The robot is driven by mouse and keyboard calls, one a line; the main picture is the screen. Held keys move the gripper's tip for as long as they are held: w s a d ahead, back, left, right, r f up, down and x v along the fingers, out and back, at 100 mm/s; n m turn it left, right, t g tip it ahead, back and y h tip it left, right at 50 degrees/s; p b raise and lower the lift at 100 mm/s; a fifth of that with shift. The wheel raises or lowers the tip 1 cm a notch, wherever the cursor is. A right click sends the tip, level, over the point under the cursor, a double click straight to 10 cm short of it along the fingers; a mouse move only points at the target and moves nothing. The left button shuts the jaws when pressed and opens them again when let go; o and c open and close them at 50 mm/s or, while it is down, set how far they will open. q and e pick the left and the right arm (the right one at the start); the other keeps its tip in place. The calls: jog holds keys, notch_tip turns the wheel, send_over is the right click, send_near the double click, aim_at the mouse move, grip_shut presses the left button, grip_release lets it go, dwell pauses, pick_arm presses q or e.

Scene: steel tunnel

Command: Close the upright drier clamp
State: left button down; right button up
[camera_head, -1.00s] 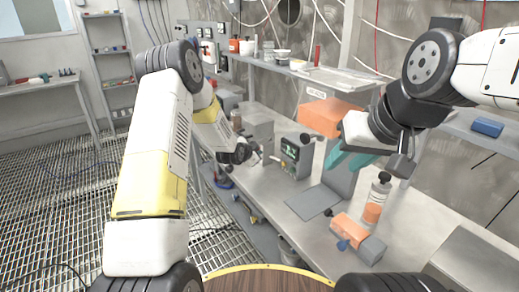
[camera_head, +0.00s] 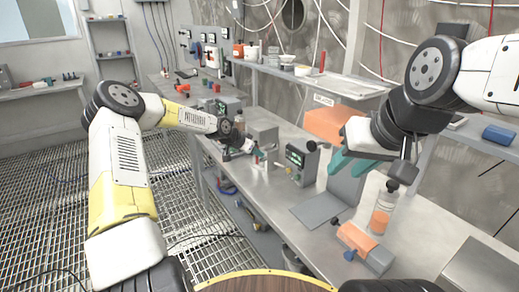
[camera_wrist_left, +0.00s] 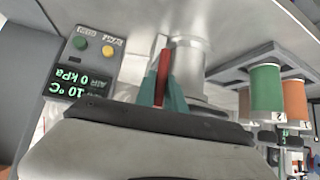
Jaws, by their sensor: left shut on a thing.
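My left gripper (camera_head: 258,156) is at the back part of the bench, left of a grey box with a lit green display (camera_head: 296,158). In the left wrist view its teal fingers (camera_wrist_left: 163,92) are shut on a red upright lever (camera_wrist_left: 163,70), which I take for the clamp's handle. A silver flanged cylinder (camera_wrist_left: 190,62) stands just behind the lever; the clamp's band is not clear. The display box (camera_wrist_left: 82,72) reads 10 °C and 0 kPa. My right gripper (camera_head: 350,165) hangs over the bench with its teal fingers apart and empty.
An orange block (camera_head: 323,124) and a grey panel (camera_head: 345,188) are near my right gripper. A rack with green and orange spools (camera_wrist_left: 265,90) is right in the wrist view.

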dwell(0.4)
pick_arm(q)
jog(key=c, duration=1.4)
grip_release()
jog(key=shift+w, duration=0.1)
